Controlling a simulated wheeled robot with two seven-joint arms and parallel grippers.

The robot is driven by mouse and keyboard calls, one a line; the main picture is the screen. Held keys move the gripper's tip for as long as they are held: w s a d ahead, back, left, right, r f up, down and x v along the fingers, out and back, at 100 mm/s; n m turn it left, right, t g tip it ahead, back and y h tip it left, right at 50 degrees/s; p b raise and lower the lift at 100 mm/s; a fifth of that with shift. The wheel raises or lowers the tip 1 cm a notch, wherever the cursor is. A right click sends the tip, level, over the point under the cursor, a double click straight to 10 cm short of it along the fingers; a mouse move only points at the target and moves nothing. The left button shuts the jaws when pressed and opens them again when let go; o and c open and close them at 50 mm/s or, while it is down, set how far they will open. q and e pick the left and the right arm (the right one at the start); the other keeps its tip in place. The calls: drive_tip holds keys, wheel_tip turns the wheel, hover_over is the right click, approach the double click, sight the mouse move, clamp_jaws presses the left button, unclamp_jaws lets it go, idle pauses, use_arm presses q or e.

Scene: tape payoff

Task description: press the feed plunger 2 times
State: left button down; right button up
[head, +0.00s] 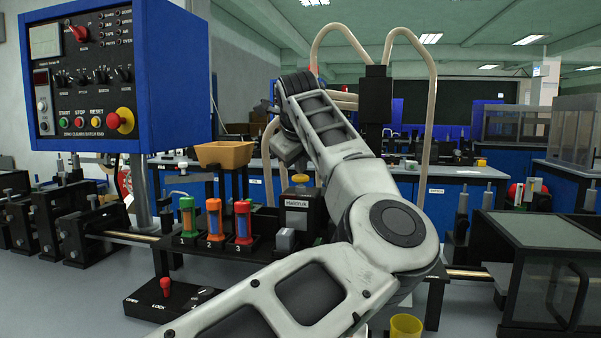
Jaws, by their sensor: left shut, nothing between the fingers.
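A black box labelled Haldruk (299,205) stands on the bench fixture, with a round yellow knob (300,179) on top that looks like the feed plunger. My left arm reaches in from the bottom, bends at the elbow and runs up and back to the left. My left gripper (297,163) points down just above the yellow knob, shut and empty, partly hidden by my own wrist and forearm. I cannot tell whether it touches the knob. My right gripper is not in view.
Left of the box stand a green, an orange and a red-topped cylinder (243,222) under a tan tray (224,154). A blue control panel (120,75) rises at the left. A red-knobbed lever plate (170,298) lies in front. A yellow cup (405,326) is at the bottom.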

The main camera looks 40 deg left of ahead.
sight(301, 176)
use_arm(q)
drive_tip(key=shift+f+b, duration=0.45)
drive_tip(key=shift+f, duration=0.25)
drive_tip(key=shift+r, duration=0.15)
idle(0.4)
drive_tip(key=shift+r+p, duration=1.4)
drive_tip(key=shift+r, duration=0.25)
wheel_tip(301, 176, up, 5)
drive_tip(key=p, duration=0.4)
